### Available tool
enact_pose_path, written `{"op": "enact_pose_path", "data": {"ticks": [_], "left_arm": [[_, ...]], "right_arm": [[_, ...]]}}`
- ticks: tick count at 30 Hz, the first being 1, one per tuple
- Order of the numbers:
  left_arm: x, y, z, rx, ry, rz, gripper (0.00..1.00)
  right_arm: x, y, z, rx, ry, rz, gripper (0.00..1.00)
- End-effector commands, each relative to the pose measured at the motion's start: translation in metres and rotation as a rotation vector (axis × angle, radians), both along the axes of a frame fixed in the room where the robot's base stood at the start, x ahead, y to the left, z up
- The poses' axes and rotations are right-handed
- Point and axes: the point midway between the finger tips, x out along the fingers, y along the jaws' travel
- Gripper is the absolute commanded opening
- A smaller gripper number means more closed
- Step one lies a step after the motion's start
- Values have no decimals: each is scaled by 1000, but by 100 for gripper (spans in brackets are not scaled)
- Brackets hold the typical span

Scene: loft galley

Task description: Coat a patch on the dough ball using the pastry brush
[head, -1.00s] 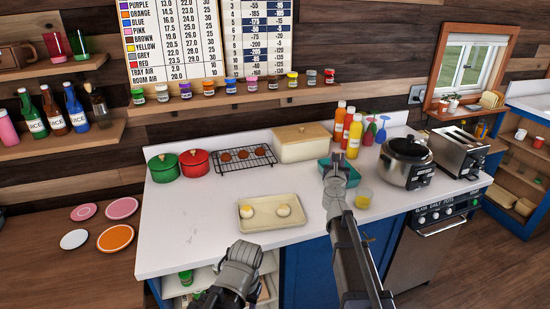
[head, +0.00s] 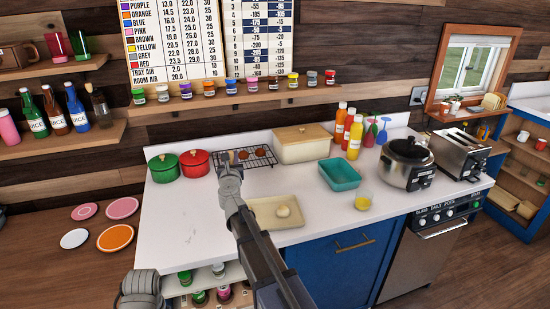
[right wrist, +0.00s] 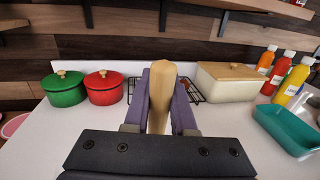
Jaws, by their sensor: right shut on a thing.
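My right gripper (head: 230,168) is over the counter, near the front of the wire rack. In the right wrist view it is shut on the pastry brush, whose pale wooden handle (right wrist: 162,90) stands up between the purple fingers. The bristles are hidden. A pale dough ball (head: 283,211) sits on the beige tray (head: 292,224), to the right of my right arm. My arm covers the tray's left part, where a second ball showed earlier. A small glass of yellow liquid (head: 363,202) stands right of the tray. My left gripper's fingers do not show.
Green (head: 164,168) and red (head: 195,163) pots stand at the back left, beside the wire rack (head: 262,153). A bread box (head: 302,143), teal dish (head: 340,174), sauce bottles (head: 355,140) and a cooker (head: 406,165) stand farther right. The counter's left front is clear.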

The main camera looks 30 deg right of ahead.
Motion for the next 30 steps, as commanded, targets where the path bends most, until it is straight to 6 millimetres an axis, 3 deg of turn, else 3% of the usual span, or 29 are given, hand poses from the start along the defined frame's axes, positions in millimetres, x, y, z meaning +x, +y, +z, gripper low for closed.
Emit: {"op": "enact_pose_path", "data": {"ticks": [1,4,6,12,18,30], "left_arm": [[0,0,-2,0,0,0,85],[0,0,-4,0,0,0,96],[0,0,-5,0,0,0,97],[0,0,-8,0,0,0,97],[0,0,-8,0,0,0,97],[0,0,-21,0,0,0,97]], "right_arm": [[-8,-24,-2,0,0,-54,0],[-24,-67,-4,0,0,-162,0],[-36,-95,-5,0,0,-234,0],[-69,-154,-8,-1,0,-395,0],[-83,-175,-8,0,1,-458,0],[-83,-174,-21,0,-1,-463,0]]}}
